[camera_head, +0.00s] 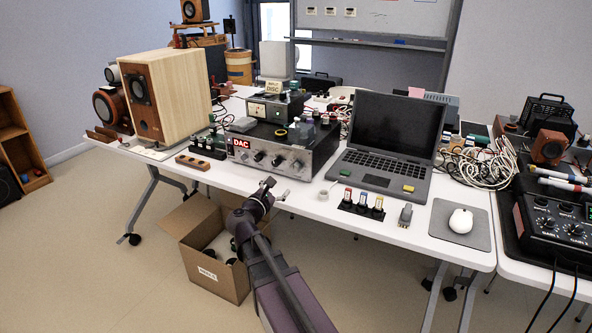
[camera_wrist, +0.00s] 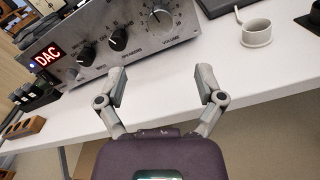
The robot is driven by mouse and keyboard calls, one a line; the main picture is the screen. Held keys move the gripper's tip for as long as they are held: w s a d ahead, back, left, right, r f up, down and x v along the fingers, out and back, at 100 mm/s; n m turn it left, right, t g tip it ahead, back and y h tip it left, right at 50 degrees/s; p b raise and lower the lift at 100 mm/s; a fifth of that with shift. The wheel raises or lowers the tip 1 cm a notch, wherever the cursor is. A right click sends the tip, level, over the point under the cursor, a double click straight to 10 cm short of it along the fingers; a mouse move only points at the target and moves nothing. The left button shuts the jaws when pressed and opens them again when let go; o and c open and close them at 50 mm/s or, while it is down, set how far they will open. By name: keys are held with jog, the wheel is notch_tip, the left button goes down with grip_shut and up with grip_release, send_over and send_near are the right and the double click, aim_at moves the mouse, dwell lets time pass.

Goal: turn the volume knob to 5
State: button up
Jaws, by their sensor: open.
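The amplifier (camera_head: 285,148) with a red DAC display stands on the white table. Its silver front panel (camera_wrist: 140,42) fills the upper left of the wrist view. The volume knob (camera_wrist: 162,14) is silver, sits over the word VOLUME with a ring of scale marks, and is cut by the top edge. Its setting is too small to read. It also shows in the head view (camera_head: 297,166). My gripper (camera_wrist: 161,74) is open and empty, in front of the panel and apart from the knob. In the head view my gripper (camera_head: 277,189) is by the table's front edge.
Two black knobs (camera_wrist: 118,39) sit left of the volume knob. A small white cup-like object (camera_wrist: 257,32) stands on the table to the right. A laptop (camera_head: 390,150) is right of the amplifier. An open cardboard box (camera_head: 215,265) is on the floor.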

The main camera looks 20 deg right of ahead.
aim_at(293, 170)
jog(key=x, duration=1.1)
jog(key=shift+w+d, duration=0.15)
jog(key=shift+c, duration=0.2)
jog(key=c, duration=1.1)
